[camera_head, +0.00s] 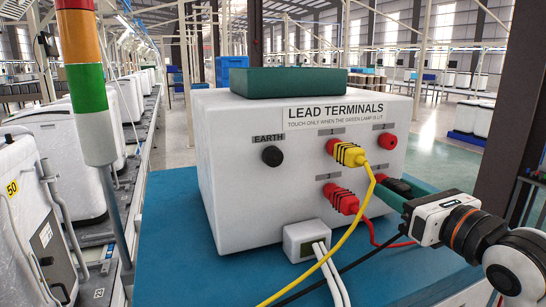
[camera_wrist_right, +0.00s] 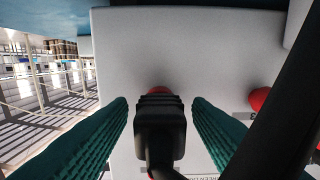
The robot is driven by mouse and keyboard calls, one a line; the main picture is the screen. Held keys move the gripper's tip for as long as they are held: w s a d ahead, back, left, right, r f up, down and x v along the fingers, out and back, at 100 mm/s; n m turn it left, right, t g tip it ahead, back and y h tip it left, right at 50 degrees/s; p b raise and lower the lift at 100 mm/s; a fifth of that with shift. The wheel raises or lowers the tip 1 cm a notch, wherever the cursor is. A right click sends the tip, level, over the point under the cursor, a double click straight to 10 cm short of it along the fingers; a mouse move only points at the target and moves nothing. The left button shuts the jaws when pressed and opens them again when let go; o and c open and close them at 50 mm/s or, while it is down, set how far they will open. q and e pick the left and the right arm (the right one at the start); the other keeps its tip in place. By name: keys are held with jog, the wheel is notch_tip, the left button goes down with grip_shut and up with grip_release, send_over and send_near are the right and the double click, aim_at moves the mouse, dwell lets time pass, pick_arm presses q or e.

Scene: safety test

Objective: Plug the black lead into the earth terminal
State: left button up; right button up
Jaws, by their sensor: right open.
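The white terminal box (camera_head: 235,190) carries a black round earth terminal (camera_head: 272,156), labelled EARTH, on the left of its front; nothing is plugged into it. The black lead's plug (camera_wrist_right: 160,128) is in a red terminal (camera_wrist_right: 159,91) at the lower right of the panel. In the head view the plug (camera_head: 398,186) is partly hidden by my right gripper (camera_head: 394,191). In the right wrist view my right gripper (camera_wrist_right: 160,103) is open, its green fingers on both sides of the plug with gaps. My left gripper is not in view.
A yellow plug (camera_head: 348,153) and a red plug (camera_head: 341,199) sit in neighbouring terminals; a red terminal (camera_head: 388,142) is empty. Leads cross the blue table (camera_head: 175,240) in front. A signal tower (camera_head: 91,105) stands left. A small white unit (camera_head: 305,240) is low on the front.

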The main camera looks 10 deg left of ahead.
aim_at(406, 196)
jog(key=shift+c, duration=0.2)
grip_shut()
jog(key=shift+s+d, duration=0.15)
jog(key=shift+s, duration=0.05)
jog(key=shift+s+d+b, duration=0.3)
jog(key=shift+s+d, duration=0.1)
jog(key=shift+s, duration=0.2)
jog(key=shift+b+v, duration=0.6)
jog(key=shift+v, duration=1.45)
